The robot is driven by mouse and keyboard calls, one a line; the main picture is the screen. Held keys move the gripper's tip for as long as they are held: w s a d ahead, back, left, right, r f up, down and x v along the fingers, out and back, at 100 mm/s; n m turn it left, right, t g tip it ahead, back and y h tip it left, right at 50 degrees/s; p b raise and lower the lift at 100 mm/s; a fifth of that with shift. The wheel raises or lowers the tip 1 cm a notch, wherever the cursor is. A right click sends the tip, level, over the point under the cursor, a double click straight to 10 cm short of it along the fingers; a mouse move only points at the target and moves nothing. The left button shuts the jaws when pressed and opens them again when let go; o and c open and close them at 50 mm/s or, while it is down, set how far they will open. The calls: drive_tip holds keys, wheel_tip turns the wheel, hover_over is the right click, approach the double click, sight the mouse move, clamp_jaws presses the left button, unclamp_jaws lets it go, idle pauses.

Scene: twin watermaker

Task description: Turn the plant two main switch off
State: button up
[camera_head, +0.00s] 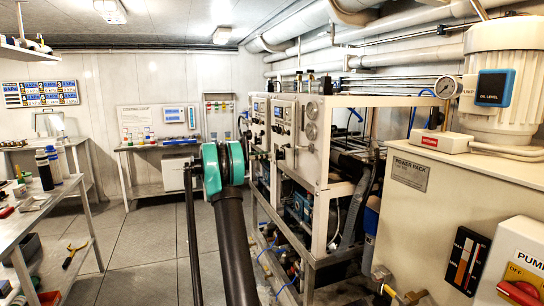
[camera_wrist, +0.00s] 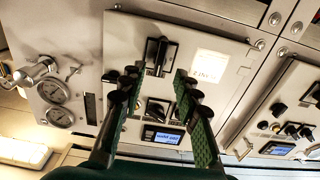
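In the wrist view a large black rotary switch (camera_wrist: 157,52) sits on a grey panel (camera_wrist: 228,42). Its bar handle stands roughly upright in the picture. A white label (camera_wrist: 209,66) beside it has upside-down print, seemingly "PLANT 2". My gripper (camera_wrist: 156,74) is open and empty, its two green-padded fingers spread apart. The fingertips appear just below the switch in the picture, one towards each side; I cannot tell whether they touch the panel. In the head view the control cabinet (camera_head: 311,145) stands ahead, and my arm hides the gripper.
Between the fingers are a smaller knob (camera_wrist: 156,107) and a lit display (camera_wrist: 163,137). Gauges (camera_wrist: 57,104) and a metal valve (camera_wrist: 36,72) are at left. Another panel (camera_wrist: 288,110) is at right. The power pack (camera_head: 411,215) stands close at right; a workbench (camera_head: 47,205) is at left.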

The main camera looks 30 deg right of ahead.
sight(279, 155)
drive_tip(key=shift+x, duration=2.05)
clamp_jaws()
